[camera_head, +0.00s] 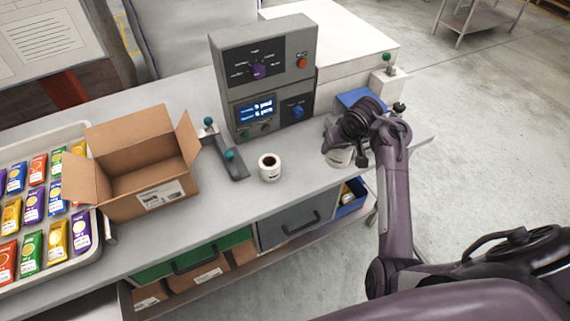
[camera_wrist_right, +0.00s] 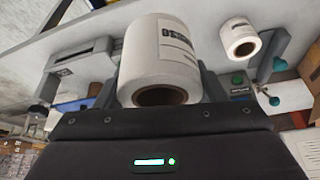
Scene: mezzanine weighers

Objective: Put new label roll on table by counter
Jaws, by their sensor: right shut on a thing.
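My right gripper (camera_head: 347,146) is at the right end of the counter (camera_head: 225,210), shut on a white label roll (camera_head: 340,158). In the right wrist view this roll (camera_wrist_right: 160,55) fills the middle between the fingers, with its brown core facing the camera and dark print on its side. I cannot tell whether its base touches the counter. A second white label roll (camera_head: 270,167) stands upright on the counter, left of the gripper, and it also shows in the right wrist view (camera_wrist_right: 240,38). My left gripper is not in view.
A grey control box (camera_head: 265,75) with a display stands behind the second roll. An open cardboard box (camera_head: 150,180) and a tray (camera_head: 75,262) of colourful packets are on the left. A white machine (camera_head: 350,50) stands behind the gripper. Drawers (camera_head: 290,223) are below.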

